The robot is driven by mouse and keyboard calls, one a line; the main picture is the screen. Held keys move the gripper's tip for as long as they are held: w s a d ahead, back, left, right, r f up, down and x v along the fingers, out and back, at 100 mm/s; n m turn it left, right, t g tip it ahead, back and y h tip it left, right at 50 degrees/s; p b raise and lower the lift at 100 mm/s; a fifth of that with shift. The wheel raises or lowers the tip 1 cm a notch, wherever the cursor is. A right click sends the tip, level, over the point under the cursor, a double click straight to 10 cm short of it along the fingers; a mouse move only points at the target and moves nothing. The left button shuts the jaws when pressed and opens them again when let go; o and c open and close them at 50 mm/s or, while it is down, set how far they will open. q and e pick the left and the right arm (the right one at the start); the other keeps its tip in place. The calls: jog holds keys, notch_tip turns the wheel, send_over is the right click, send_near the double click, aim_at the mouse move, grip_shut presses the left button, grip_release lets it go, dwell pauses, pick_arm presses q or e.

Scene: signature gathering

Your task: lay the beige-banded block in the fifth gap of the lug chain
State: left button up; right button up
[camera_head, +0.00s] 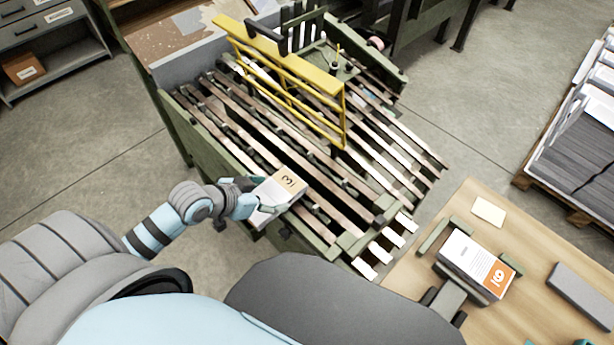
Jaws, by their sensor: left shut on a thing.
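My left gripper (262,197) is shut on a white block with a beige band (287,183) marked 3. It holds the block over the near left edge of the lug chain (300,150), whose long brown slats and dark gaps run from upper left to lower right. The block covers part of the near slats, and I cannot tell whether it touches them. Small teal pieces at the bottom right edge (584,342) may be my right gripper; its jaws cannot be made out.
A yellow guard frame (285,75) stands across the chain. A wooden table (540,255) at right carries a white block with an orange band (490,272) in a green holder, a cream pad (488,211) and a grey bar (582,294). A pallet of stacked sheets (580,140) stands beyond.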

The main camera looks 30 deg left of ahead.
pick_arm(q)
jog(key=w+d+f+b, duration=0.1)
jog(key=w, duration=0.3)
jog(key=w+d+f+b, duration=0.1)
jog(key=w+d, duration=0.1)
jog(key=w, duration=0.2)
jog(key=w+d+f+b, duration=0.1)
jog(key=w, duration=0.3)
jog(key=shift+d+f, duration=0.15)
jog(key=shift+f, duration=0.2)
jog(key=shift+r, duration=0.15)
jog(key=o, duration=1.5)
